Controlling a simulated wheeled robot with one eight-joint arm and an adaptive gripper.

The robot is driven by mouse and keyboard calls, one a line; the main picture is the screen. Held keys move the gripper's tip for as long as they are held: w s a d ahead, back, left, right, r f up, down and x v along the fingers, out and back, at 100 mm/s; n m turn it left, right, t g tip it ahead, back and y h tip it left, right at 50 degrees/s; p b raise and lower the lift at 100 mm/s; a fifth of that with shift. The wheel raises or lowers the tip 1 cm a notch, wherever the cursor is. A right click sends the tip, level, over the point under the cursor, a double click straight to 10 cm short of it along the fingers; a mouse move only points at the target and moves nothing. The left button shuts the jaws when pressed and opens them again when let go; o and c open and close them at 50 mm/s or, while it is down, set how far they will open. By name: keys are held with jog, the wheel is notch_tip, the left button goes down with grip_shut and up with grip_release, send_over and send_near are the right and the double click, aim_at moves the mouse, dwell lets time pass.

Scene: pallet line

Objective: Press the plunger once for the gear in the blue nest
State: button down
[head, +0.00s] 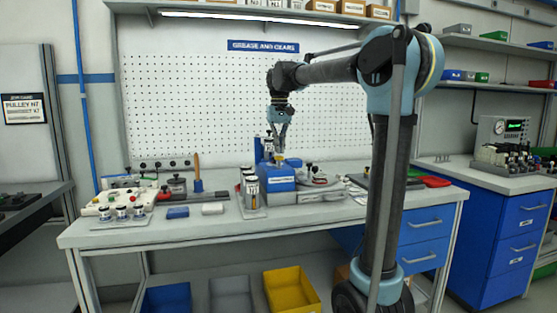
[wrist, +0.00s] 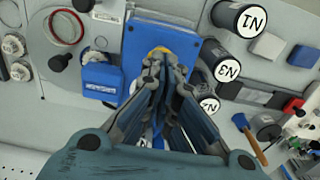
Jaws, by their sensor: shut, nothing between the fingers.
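My gripper (head: 281,150) points down with its fingers together and empty, above a blue block (head: 281,184) on the bench. In the wrist view the fingertips (wrist: 163,58) overlap a yellow piece (wrist: 157,50) on top of the blue block (wrist: 150,22). They hide part of it, and I cannot tell whether they touch it. I cannot tell whether this piece is the plunger or the gear.
Black cans with white numbered lids (wrist: 238,18) stand close beside the block. A red ring (wrist: 66,26) lies on a light plate. A wooden-handled tool (head: 197,175) stands left on the bench. Blue (head: 177,212) and white (head: 212,208) pieces lie near the front.

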jog(key=shift+r, duration=1.75)
jog(key=shift+s+d, duration=0.1)
jog(key=s+d+f+m+t, duration=0.1)
jog(key=s+d+f, duration=0.8)
jog(key=s+f, duration=0.25)
jog(key=s+d+f+m+t, duration=0.1)
jog(key=s+d+f, duration=0.8)
jog(key=s+f, duration=0.25)
jog(key=s+d+f+m, duration=0.1)
jog(key=s+d+f, duration=0.2)
jog(key=s+f, duration=0.5)
notch_tip(320, 180, down, 5)
jog(key=shift+s+r, duration=0.2)
jog(key=shift+s, duration=0.1)
jog(key=shift+d, duration=0.1)
jog(key=shift+w+f, duration=0.2)
jog(key=shift+w, duration=0.2)
